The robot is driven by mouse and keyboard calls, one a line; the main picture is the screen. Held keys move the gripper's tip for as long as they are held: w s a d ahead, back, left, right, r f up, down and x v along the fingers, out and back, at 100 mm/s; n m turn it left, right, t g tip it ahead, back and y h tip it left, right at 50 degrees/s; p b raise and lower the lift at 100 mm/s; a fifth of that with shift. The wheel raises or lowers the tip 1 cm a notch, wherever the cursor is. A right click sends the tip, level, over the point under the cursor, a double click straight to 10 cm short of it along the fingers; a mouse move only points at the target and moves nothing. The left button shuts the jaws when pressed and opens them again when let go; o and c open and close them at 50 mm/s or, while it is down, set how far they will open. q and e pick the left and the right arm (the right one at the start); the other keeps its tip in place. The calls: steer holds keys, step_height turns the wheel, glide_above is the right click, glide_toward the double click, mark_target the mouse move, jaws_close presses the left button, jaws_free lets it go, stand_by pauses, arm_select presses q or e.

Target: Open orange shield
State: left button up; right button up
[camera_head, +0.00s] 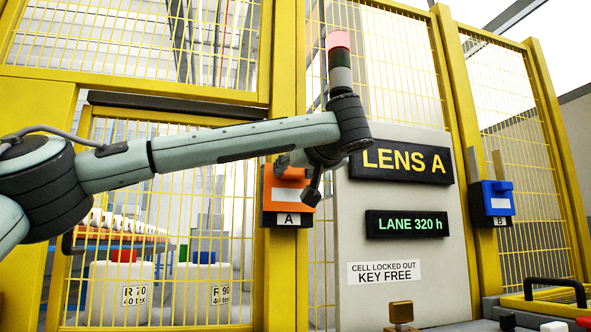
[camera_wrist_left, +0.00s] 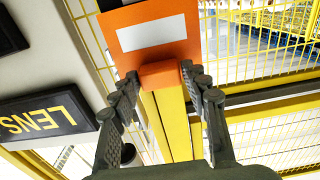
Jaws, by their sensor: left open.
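The orange shield (camera_head: 280,192) is mounted on the yellow post in the head view, above a white plate marked A. It appears down. In the left wrist view, the orange shield (camera_wrist_left: 150,36) carries a white label and has a protruding orange tab (camera_wrist_left: 161,76). My left gripper (camera_head: 302,177) reaches in front of it from the left and hides part of its top. In the left wrist view, my left gripper (camera_wrist_left: 159,72) is open, with one finger on each side of the tab. I cannot tell whether either finger touches it. My right gripper is not in view.
A blue shield (camera_head: 497,198) marked B is on a post at right. The grey panel carries a LENS A sign (camera_head: 402,163) and a LANE 320 h display (camera_head: 404,224). Yellow mesh fencing surrounds them.

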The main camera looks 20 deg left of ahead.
arm_select(q)
steer(key=shift+w+a, duration=0.15)
steer(key=shift+w, duration=0.05)
steer(key=shift+c, duration=0.3)
jaws_close()
